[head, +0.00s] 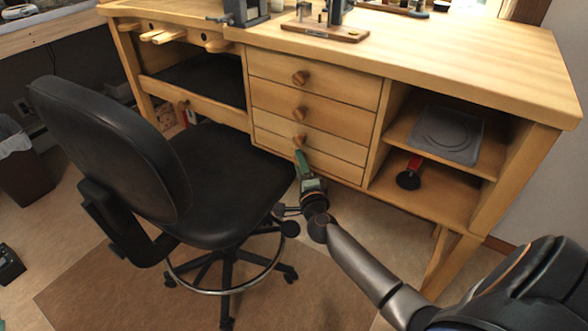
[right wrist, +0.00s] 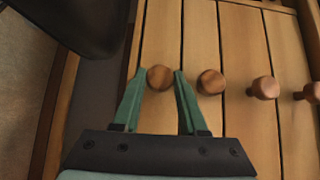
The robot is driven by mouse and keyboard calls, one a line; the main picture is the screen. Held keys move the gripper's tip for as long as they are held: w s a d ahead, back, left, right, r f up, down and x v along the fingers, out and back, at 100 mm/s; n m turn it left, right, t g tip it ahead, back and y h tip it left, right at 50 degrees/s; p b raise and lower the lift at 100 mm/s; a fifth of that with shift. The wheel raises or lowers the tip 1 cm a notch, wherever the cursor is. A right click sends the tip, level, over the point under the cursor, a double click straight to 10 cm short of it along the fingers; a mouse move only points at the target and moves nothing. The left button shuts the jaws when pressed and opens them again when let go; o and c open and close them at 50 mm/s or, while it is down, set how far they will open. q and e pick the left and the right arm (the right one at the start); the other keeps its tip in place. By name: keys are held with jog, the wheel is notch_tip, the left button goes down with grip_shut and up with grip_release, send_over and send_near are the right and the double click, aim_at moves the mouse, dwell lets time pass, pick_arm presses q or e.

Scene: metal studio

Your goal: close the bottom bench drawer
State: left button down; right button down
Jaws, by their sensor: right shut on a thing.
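The wooden bench drawer stack shows in the head view, and its bottom drawer (head: 338,166) is the lowest front. Its front looks about level with the fronts above; a small gap is hard to tell. My right gripper (head: 300,158) reaches up to this drawer from below right and hides its knob in the head view. In the right wrist view the green fingers (right wrist: 161,76) stand on both sides of the round bottom drawer knob (right wrist: 160,78) and are shut on it. The bottom drawer front (right wrist: 161,30) runs behind the knob. My left gripper is not in view.
A black swivel chair (head: 215,190) stands close to the left of my right gripper. Three higher drawers, with knobs such as the top one (head: 300,77), look shut. Open shelves to the right hold a grey tray (head: 447,135) and a red-black tool (head: 409,176).

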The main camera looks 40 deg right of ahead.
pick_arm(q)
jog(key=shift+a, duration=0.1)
pick_arm(e)
jog(key=shift+d+r, duration=0.15)
jog(key=shift+d, duration=0.1)
jog(key=shift+c, duration=2.4)
grip_release()
jog(key=shift+w, duration=0.1)
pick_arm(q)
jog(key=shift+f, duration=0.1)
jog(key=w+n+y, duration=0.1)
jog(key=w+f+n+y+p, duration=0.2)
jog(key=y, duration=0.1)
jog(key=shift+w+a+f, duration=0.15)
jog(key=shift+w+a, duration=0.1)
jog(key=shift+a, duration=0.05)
pick_arm(e)
jog(key=v, duration=1.2)
jog(key=shift+s+a, duration=0.2)
jog(key=shift+s, duration=0.05)
